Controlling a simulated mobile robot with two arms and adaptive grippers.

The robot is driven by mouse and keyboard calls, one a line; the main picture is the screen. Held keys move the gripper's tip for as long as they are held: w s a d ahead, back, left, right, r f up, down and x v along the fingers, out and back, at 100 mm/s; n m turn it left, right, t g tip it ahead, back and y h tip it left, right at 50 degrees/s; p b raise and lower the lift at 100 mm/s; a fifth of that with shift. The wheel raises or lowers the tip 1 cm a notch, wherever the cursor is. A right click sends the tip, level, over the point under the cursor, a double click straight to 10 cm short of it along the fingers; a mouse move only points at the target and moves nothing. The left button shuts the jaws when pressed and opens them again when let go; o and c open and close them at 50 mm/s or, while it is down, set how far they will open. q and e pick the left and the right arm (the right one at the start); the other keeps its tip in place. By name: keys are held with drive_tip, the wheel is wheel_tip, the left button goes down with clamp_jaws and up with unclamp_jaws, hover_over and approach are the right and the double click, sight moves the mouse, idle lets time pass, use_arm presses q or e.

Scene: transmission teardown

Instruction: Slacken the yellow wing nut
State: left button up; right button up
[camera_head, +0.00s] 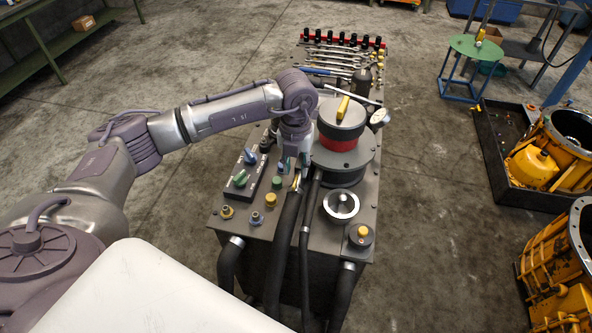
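A yellow wing-shaped piece (343,107), which looks like the wing nut, stands on top of the black and red canister (338,140) on the machine's top plate. My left gripper (294,168) points down beside the canister, left of it and lower in the picture, apart from that yellow piece. A small yellow part (296,183) shows right by its fingertips at the top of a black hose; I cannot tell whether they touch it. The fingers are small and partly hidden by the wrist, so their opening is unclear. My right gripper is out of view.
The top plate carries a green knob (240,179) on a panel, a yellow button (270,199), a gauge (380,117) and a round cap (341,204). Wrenches (332,60) lie at the far end. Black hoses (283,240) hang in front. Yellow housings (555,160) stand at right.

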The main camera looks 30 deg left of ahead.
sight(296, 179)
use_arm(q)
wheel_tip(296, 179, down, 2)
drive_tip(key=shift+s+f, duration=0.15)
drive_tip(key=shift+f+p, duration=0.3)
drive_tip(key=shift+f, duration=0.35)
drive_tip(key=c, duration=0.4)
clamp_jaws()
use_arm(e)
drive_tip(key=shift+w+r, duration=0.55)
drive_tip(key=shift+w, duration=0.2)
